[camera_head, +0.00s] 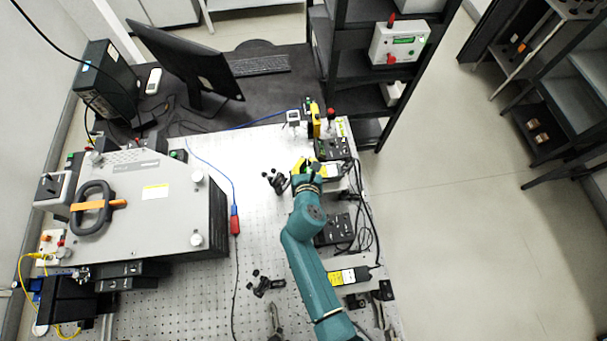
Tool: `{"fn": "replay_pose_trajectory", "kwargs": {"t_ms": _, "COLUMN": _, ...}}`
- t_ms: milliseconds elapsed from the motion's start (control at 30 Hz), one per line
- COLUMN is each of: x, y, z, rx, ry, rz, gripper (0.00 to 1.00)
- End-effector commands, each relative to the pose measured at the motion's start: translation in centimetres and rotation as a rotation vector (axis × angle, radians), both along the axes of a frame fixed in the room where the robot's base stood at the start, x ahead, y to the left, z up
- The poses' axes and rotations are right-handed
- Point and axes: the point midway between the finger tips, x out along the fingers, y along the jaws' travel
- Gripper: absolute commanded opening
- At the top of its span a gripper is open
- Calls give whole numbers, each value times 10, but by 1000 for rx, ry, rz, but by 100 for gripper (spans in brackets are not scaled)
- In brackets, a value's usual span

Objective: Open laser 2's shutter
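My teal arm reaches up the right side of the perforated optical table (262,215). My gripper (309,168) is at its far end, small and partly hidden by the wrist, among yellow and dark parts; its finger opening cannot be made out. It is beside a unit with a yellow-and-white label (332,171), and I cannot tell whether they touch. Similar units line this edge: a black box with knobs (332,148) just beyond, a black box (334,229) nearer, and a yellow-labelled unit (349,275) lower down. Laser numbers and any shutter position are too small to read.
A large grey spectrometer housing (150,205) fills the table's left side. Small black mounts (276,181) (266,284) stand mid-table. A red inline part (235,222) sits on a cable. Loose black cables (368,232) run along the right edge. A monitor (187,65) stands behind.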

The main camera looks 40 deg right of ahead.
Motion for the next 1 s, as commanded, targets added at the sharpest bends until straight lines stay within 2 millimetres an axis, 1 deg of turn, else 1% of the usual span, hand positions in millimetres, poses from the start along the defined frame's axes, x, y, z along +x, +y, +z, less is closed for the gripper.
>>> {"fn": "replay_pose_trajectory", "kwargs": {"t_ms": 200, "x": 11, "y": -6, "z": 0, "rx": 0, "ry": -1, "rz": 0, "gripper": 0}}
{"fn": "replay_pose_trajectory", "kwargs": {"t_ms": 1000, "x": 29, "y": -15, "z": -8, "rx": 0, "ry": -1, "rz": -1, "gripper": 0}}
